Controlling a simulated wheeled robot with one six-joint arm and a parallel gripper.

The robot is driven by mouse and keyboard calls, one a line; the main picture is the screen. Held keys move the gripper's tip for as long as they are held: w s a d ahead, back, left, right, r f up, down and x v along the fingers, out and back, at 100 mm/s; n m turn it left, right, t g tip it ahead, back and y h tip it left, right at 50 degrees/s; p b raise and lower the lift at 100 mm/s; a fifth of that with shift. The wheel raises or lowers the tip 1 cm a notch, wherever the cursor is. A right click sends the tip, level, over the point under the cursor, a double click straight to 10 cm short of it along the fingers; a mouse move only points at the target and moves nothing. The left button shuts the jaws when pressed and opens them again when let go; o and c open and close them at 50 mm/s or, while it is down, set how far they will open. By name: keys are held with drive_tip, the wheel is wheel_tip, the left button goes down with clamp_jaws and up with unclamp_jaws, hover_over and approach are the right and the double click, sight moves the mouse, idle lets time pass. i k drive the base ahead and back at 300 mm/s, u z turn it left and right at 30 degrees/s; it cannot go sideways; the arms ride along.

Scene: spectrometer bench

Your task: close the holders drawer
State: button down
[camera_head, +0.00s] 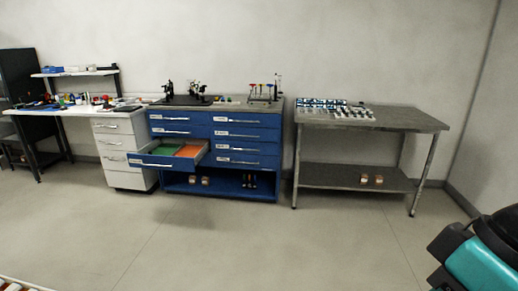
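A blue drawer cabinet (268,142) stands against the back wall. One drawer (180,162) in its left column is pulled out towards the viewer, with a white label and a pale handle on its front. Green and orange contents show inside it. The label is too small to read, so I cannot tell by name whether this is the holders drawer. The other visible drawers of the cabinet look shut. My gripper is not in view; only a teal and black part, likely of my arm, shows at the lower right, well away from the cabinet.
A white drawer unit (121,127) and a white desk (78,110) stand left of the cabinet, close to the open drawer. A metal table (419,121) stands at the right. Instruments stand on the cabinet top. The floor (240,240) in front is clear.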

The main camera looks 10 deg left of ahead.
sight(189, 151)
drive_tip(key=u, duration=0.2)
drive_tip(key=i, duration=2)
drive_tip(key=u, duration=0.8)
drive_tip(key=i, duration=2.15)
drive_tip(key=u, duration=1.1)
drive_tip(key=i, duration=1.1)
drive_tip(key=u, duration=0.25)
